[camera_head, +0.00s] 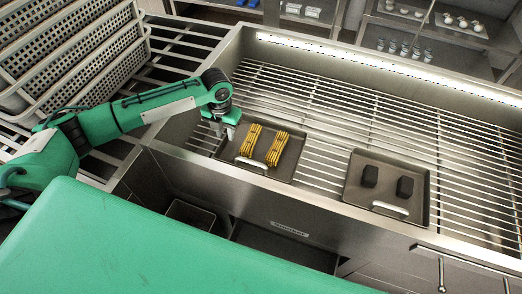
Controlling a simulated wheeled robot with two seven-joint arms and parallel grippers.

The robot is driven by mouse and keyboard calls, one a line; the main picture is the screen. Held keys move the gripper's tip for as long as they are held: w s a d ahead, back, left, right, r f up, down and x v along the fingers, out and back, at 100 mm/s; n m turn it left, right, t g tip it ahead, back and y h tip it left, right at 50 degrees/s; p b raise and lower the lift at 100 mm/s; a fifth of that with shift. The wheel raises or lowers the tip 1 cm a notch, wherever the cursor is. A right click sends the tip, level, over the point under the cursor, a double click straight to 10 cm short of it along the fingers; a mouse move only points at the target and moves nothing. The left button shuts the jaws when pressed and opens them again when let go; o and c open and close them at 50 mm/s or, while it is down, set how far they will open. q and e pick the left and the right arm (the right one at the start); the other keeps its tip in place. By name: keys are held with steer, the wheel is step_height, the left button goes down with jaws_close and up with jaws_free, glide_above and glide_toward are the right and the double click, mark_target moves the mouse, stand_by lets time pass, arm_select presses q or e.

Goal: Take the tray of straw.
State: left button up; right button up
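The tray of straw (285,173) is a dark, shallow, square tray on the slatted metal rack, left of the picture's middle. Two yellow bundles (264,146) lie side by side in it. A light handle (251,163) shows at its front edge. My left gripper (226,133) points down at the tray's left side, left of the bundles. Its fingertips are small here, so I cannot tell whether they touch the tray or how far apart they are. My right gripper is not in view.
A second dark tray (356,194) with two black blocks (387,182) stands on the rack to the right. Perforated baskets (75,55) are stacked at the upper left. A raised metal rim (290,196) bounds the rack. The slats (375,110) behind the trays are bare.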

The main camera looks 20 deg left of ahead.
mark_target(228, 152)
arm_select(q)
step_height(228, 152, down, 3)
steer(key=shift+w+a+f, duration=0.1)
steer(key=shift+c, duration=0.5)
jaws_close()
